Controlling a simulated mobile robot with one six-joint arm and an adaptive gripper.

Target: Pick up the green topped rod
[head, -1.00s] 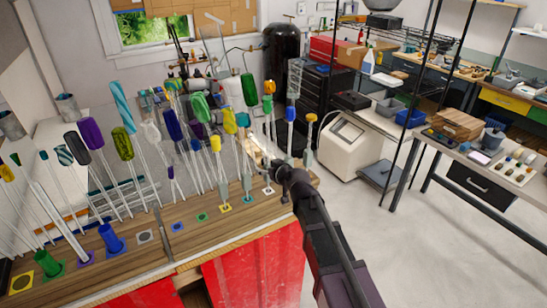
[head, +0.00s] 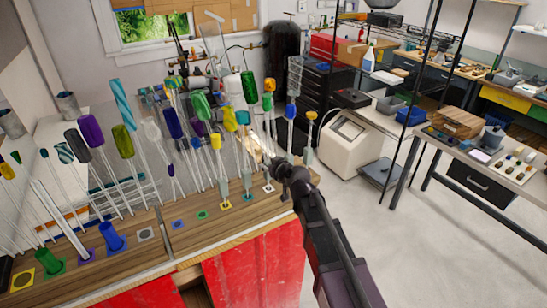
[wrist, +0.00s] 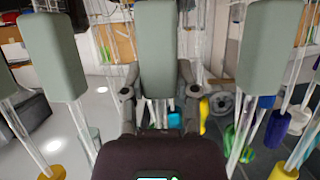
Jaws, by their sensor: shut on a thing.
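Several green-topped rods stand among the glass rods in the head view: a small green top (head: 268,101), a large dark green one (head: 249,90) and a lighter green one (head: 202,105). My gripper (head: 288,168) is low at the right end of the rack, in front of a blue-topped rod (head: 290,111). In the wrist view, my gripper (wrist: 157,92) is shut on a glass rod at its grey-green block (wrist: 155,45). A green top (wrist: 238,143) shows at lower right.
Other rods with grey-green blocks stand close on both sides, left (wrist: 52,50) and right (wrist: 268,45). The wooden rack (head: 190,240) sits on a red cabinet (head: 260,275). Open floor lies to the right.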

